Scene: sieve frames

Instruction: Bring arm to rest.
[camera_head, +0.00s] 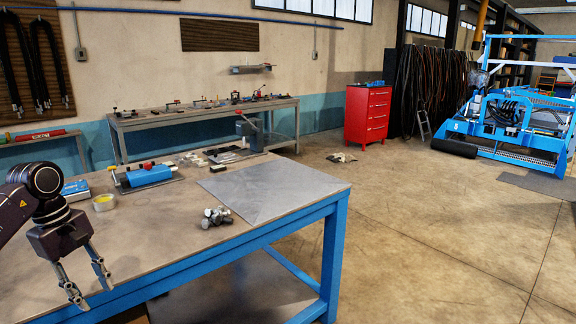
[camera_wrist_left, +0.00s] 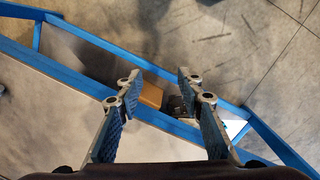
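My left gripper (camera_head: 92,288) hangs from the left arm at the lower left of the head view, by the front edge of the blue-framed workbench (camera_head: 180,262). Its two fingers are apart with nothing between them. In the left wrist view the open left gripper (camera_wrist_left: 158,92) points down over the workbench's blue frame (camera_wrist_left: 75,82) and the floor. A brown box (camera_wrist_left: 151,96) shows low down beyond the fingers. My right gripper is in neither view.
On the workbench are a blue vise-like tool (camera_head: 148,176), a yellow-topped round tin (camera_head: 103,202), a pile of metal parts (camera_head: 216,217) and a bare metal plate (camera_head: 275,188). A red drawer cabinet (camera_head: 367,115) and a blue machine (camera_head: 510,125) stand farther back. The floor at right is clear.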

